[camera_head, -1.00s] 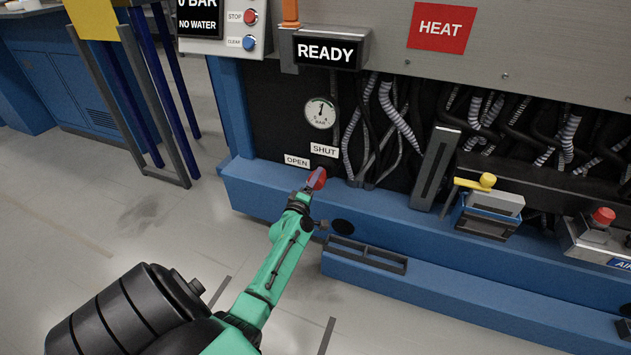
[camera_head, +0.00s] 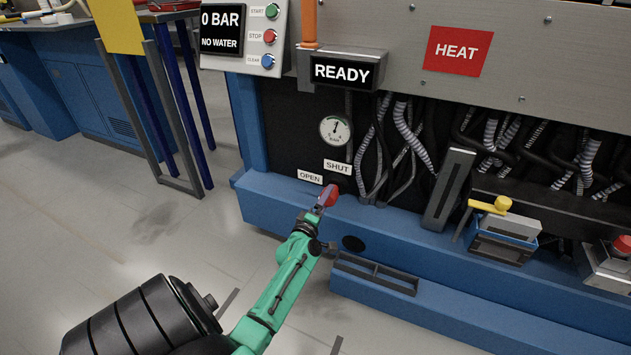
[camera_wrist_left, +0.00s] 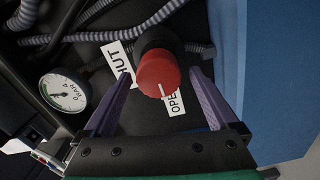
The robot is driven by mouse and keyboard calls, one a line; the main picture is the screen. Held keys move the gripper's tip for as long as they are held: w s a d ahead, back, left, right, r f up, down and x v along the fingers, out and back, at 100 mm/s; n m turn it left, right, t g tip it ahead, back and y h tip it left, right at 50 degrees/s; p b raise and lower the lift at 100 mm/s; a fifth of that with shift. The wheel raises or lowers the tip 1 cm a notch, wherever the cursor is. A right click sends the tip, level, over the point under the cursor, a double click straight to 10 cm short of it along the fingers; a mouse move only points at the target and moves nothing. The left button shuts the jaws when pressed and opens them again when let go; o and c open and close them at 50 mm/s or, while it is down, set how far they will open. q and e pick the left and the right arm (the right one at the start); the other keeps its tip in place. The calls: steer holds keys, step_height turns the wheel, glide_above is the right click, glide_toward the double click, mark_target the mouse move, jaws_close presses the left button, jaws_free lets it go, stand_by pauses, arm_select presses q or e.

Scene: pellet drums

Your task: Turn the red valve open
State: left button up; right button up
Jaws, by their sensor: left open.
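The red valve (camera_head: 331,193) is a round knob low on the machine's dark panel, below the SHUT label (camera_head: 338,167) and right of the OPEN label (camera_head: 310,177). In the left wrist view the valve (camera_wrist_left: 158,70) shows a short white mark on its face, near the partly covered OPEN label (camera_wrist_left: 176,103). My left gripper (camera_head: 323,198) is at the valve. In the wrist view its open fingers (camera_wrist_left: 160,84) stand on either side of the knob, with gaps visible; contact is not clear. My right gripper is not in view.
A pressure gauge (camera_head: 335,130) is above the labels, and a READY display (camera_head: 342,71) is higher. Hoses hang to the right. A blue ledge (camera_head: 275,206) runs below the valve. A yellow-handled unit (camera_head: 503,236) stands at right. Open floor lies at left.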

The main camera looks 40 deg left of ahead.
arm_select(q)
steer(key=p+v, duration=0.2)
steer(key=v, duration=1)
steer(key=shift+s+d, duration=0.15)
steer(key=shift+s, duration=0.1)
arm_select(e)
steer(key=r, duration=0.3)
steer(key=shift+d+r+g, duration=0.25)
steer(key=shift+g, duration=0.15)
arm_select(q)
steer(key=shift+r, duration=0.1)
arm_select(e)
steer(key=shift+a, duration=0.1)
